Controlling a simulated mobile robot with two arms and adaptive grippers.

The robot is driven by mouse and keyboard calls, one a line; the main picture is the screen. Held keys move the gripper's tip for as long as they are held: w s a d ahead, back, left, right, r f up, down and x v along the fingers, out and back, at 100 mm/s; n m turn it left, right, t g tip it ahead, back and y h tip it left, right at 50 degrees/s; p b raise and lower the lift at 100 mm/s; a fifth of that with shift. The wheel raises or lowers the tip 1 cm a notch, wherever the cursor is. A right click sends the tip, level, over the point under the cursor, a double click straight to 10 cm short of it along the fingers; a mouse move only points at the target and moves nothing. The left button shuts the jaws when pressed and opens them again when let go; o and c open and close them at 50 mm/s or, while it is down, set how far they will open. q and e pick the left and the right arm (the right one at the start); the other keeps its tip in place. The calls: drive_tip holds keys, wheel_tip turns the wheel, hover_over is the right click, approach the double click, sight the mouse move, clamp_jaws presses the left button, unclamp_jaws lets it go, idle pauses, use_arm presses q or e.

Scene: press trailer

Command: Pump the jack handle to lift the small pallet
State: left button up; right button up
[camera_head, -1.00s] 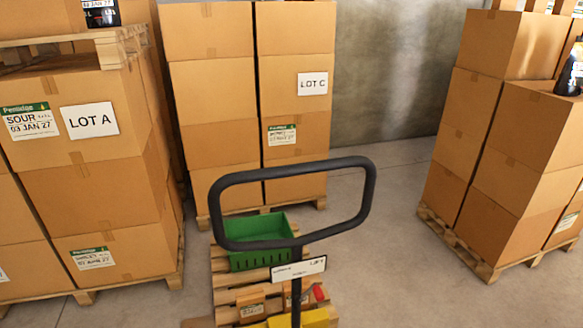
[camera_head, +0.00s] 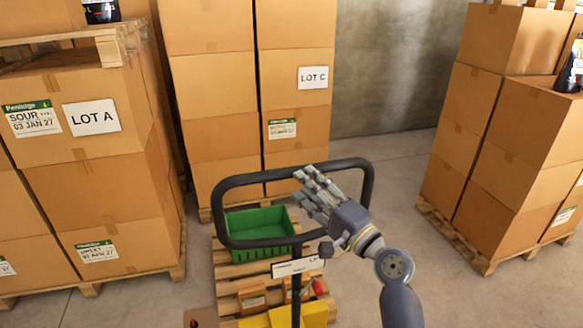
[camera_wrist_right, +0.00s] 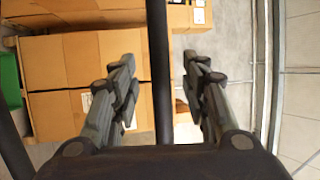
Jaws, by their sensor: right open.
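A green crate (camera_head: 258,222) sits on the pallet. My right gripper (camera_head: 308,186) is open at the loop's upper right part. In the right wrist view, a black bar of the handle (camera_wrist_right: 160,70) runs between my open fingers (camera_wrist_right: 158,80); I cannot tell whether they touch it. My left gripper is not in view.
Stacked cartons marked LOT A (camera_head: 95,117) stand on a pallet at the left. A LOT C stack (camera_head: 312,78) stands behind the handle, and another carton stack (camera_head: 530,150) stands at the right. Clear floor (camera_head: 400,200) lies between the handle and the right stack.

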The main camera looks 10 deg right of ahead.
sight(291, 173)
drive_tip(key=p+x, duration=0.1)
drive_tip(key=x, duration=0.5)
drive_tip(key=shift+c, duration=0.4)
clamp_jaws()
